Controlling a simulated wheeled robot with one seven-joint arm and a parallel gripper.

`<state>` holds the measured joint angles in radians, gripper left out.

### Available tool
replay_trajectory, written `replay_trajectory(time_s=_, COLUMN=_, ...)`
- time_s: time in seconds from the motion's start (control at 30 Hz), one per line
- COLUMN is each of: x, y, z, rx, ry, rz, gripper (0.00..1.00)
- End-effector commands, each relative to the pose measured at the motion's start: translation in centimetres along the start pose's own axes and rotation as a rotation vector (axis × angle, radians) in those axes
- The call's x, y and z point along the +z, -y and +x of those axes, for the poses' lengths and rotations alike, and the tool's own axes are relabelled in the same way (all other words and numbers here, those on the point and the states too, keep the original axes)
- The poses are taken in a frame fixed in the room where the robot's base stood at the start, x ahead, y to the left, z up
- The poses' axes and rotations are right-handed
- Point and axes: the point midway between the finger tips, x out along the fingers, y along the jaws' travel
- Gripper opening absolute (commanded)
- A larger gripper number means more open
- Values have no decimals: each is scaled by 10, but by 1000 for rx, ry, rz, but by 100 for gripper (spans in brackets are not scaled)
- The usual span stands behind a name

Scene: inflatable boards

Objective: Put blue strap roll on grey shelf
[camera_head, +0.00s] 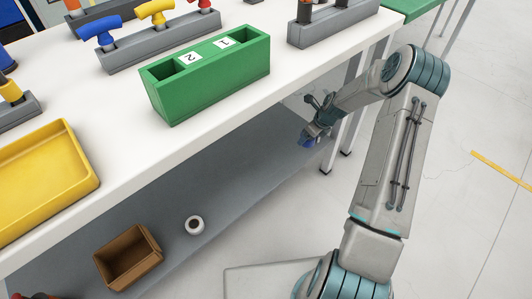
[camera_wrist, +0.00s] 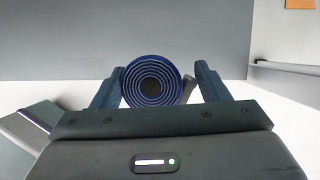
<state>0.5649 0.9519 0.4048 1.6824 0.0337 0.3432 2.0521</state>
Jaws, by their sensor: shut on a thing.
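The blue strap roll (camera_wrist: 152,82) is a dark coil with blue edges, seen end-on in the wrist view between my two fingers. In the head view a small blue bit of it (camera_head: 307,142) shows at my gripper (camera_head: 311,132). My gripper is shut on the roll and holds it by the front edge of the white table, below the tabletop. The grey shelf (camera_head: 225,215) is the low surface under the table. A grey surface (camera_wrist: 120,40), seemingly this shelf, fills the upper left of the wrist view beyond the roll.
The shelf's right part looks clear. Above are the white tabletop (camera_head: 115,140), a green two-slot holder (camera_head: 205,80) and a yellow tray (camera_head: 45,180). Table legs (camera_head: 338,140) stand at right.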

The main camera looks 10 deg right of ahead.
Motion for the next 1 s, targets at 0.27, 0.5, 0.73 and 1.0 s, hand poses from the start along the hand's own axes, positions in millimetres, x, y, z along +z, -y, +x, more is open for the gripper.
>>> replay_trajectory(time_s=0.27, x=31, y=-44, z=60, rx=5, ry=0, rz=-10, gripper=45)
replay_trajectory(time_s=0.5, x=47, y=-63, z=84, rx=3, ry=0, rz=-6, gripper=45)
replay_trajectory(time_s=0.73, x=38, y=-65, z=111, rx=4, ry=0, rz=-4, gripper=45)
replay_trajectory(time_s=1.0, x=34, y=-65, z=122, rx=3, ry=0, rz=-6, gripper=45)
